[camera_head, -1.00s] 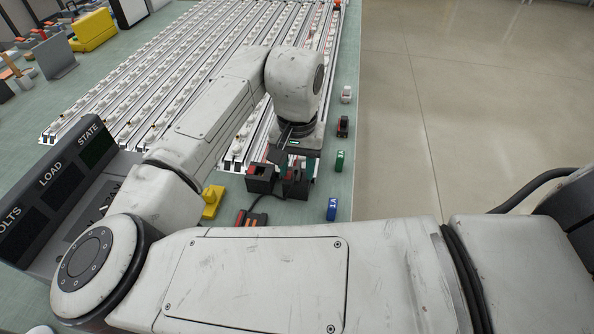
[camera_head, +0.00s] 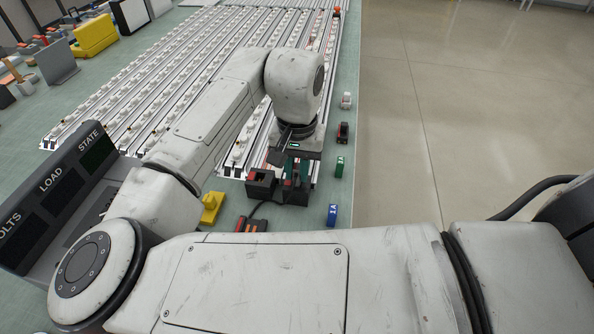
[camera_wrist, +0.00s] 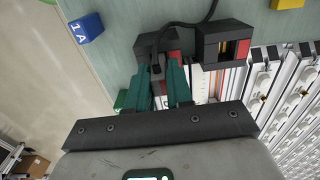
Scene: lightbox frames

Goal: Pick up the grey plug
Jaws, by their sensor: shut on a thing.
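My gripper (camera_wrist: 160,72) has two teal fingers and points at the bench. In the wrist view it is shut on the grey plug (camera_wrist: 158,86), which shows only as a narrow strip between the fingers. A black cable rises from there and curves to the top of the picture. In the head view my gripper (camera_head: 291,170) is low at the near right end of the racks, and the plug cannot be made out there. Two dark blocks with red parts are by the fingers, one behind them (camera_wrist: 146,44) and one to the right (camera_wrist: 226,42).
A blue block marked 1A (camera_wrist: 86,28) stands near the bench edge; a green block (camera_head: 340,167) and small car-like items stand farther along. A yellow piece (camera_head: 211,207) is left of the dark blocks. Long white racks (camera_head: 130,100) fill the bench beyond. The bench edge is close on the right.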

